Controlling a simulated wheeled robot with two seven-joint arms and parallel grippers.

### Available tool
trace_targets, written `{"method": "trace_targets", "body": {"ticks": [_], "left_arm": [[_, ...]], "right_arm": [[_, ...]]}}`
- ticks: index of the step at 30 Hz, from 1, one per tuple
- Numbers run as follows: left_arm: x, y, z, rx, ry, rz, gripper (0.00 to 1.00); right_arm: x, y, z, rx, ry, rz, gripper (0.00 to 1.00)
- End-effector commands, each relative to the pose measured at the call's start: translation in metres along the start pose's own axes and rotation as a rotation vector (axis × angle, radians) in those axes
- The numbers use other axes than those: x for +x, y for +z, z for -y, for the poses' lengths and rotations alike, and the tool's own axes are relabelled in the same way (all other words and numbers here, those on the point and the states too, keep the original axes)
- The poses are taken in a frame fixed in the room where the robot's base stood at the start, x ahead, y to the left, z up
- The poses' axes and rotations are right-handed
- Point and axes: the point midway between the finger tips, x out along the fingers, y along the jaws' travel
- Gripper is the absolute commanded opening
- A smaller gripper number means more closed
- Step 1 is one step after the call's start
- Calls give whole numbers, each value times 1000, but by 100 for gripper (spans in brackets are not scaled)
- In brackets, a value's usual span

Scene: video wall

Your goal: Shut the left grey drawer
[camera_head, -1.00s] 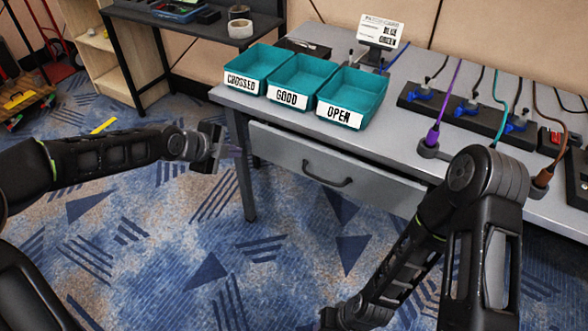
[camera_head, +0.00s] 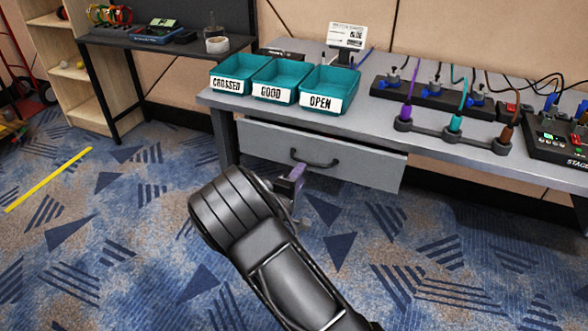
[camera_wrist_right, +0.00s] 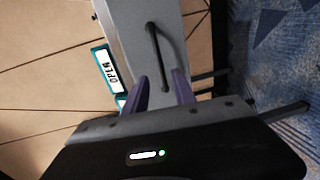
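The grey drawer (camera_head: 350,170) is under the left part of the grey table, with a dark bar handle (camera_head: 314,163) on its front. Its front appears to stand slightly forward of the table edge; how far is hard to tell. My right gripper (camera_head: 294,182) is low in front of the drawer, just below and left of the handle. In the right wrist view its two purple fingers (camera_wrist_right: 162,88) are apart and empty, and the handle (camera_wrist_right: 160,57) lies beyond their tips. My left gripper is out of view.
On the grey table (camera_head: 374,120) stand teal bins labelled CROSSED (camera_head: 227,87), GOOD (camera_head: 271,94) and OPEN (camera_head: 322,103). A black strip with cables (camera_head: 430,97) lies to the right. The carpet before the drawer is clear except for my right arm.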

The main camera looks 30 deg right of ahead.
Motion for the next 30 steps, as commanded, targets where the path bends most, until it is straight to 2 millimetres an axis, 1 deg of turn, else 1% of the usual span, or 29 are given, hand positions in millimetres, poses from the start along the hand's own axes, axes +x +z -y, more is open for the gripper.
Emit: {"method": "trace_targets", "body": {"ticks": [5, 8, 11, 21, 25, 30], "left_arm": [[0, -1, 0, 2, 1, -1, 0], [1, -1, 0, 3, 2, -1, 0], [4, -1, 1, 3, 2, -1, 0], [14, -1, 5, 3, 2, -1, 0], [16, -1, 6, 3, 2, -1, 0], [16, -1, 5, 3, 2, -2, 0]], "right_arm": [[0, 0, 1, 0, -3, -1, 32], [5, 0, 2, 1, -4, -1, 32], [15, 0, 3, 1, -4, -1, 32], [65, 0, 4, 2, -4, -1, 32], [76, 0, 3, 0, -5, -2, 32], [78, 0, 2, -1, -6, -3, 32]]}}
